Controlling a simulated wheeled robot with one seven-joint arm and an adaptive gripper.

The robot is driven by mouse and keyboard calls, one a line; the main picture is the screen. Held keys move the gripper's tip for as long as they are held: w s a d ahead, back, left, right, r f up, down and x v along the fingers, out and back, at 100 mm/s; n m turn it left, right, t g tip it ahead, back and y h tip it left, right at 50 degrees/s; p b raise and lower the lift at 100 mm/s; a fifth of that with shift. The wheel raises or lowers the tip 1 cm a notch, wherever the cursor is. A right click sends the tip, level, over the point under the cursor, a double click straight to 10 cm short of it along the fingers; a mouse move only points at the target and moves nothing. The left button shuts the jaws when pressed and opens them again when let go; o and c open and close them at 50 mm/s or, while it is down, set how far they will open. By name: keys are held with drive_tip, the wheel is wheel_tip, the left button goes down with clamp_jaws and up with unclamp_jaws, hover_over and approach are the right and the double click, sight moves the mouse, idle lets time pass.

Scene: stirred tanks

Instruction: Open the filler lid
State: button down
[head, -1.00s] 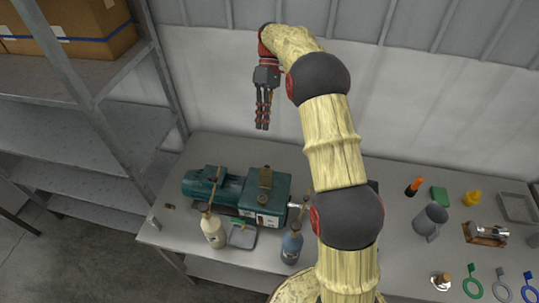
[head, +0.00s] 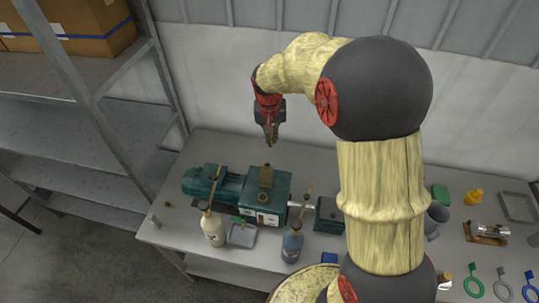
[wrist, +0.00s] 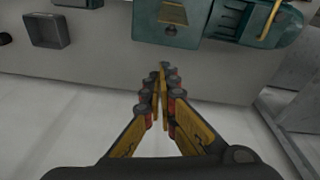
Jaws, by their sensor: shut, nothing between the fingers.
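A dark green machine (head: 280,188) with a rounded motor end (head: 205,183) stands on the grey bench. A brownish plate with a small knob, apparently the filler lid (head: 266,176), lies flat on top of its box-shaped part. The lid also shows at the top edge of the wrist view (wrist: 172,14), partly cut off. My gripper (head: 271,140) is shut and empty. It points down, above and behind the machine, apart from the lid. In the wrist view its fingertips (wrist: 162,68) meet over bare bench or wall.
Two bottles, one cream (head: 213,228) and one blue-grey (head: 292,243), stand in front of the machine with a small grey tray (head: 242,235) between them. A metal shelf (head: 85,145) stands left. Tools and a yellow item (head: 473,196) lie right. My arm hides part of the bench.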

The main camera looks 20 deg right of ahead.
sight(267, 174)
wheel_tip(267, 174, down, 9)
drive_tip(key=m+p, duration=0.1)
drive_tip(key=shift+a+m+t+p, duration=0.3)
drive_tip(key=shift+a+p, duration=0.05)
drive_tip(key=shift+a, duration=0.1)
idle(0.5)
drive_tip(key=shift+a+r, duration=0.1)
drive_tip(key=shift+r, duration=0.05)
drive_tip(key=shift+s+a+r+b, duration=0.25)
drive_tip(key=shift+s+a+b, duration=0.05)
drive_tip(key=shift+s+b, duration=0.2)
drive_tip(key=shift+s+a+r+b, duration=0.2)
drive_tip(key=shift+s+a+b, duration=0.1)
drive_tip(key=shift+s+b, duration=0.15)
drive_tip(key=shift+r, duration=0.1)
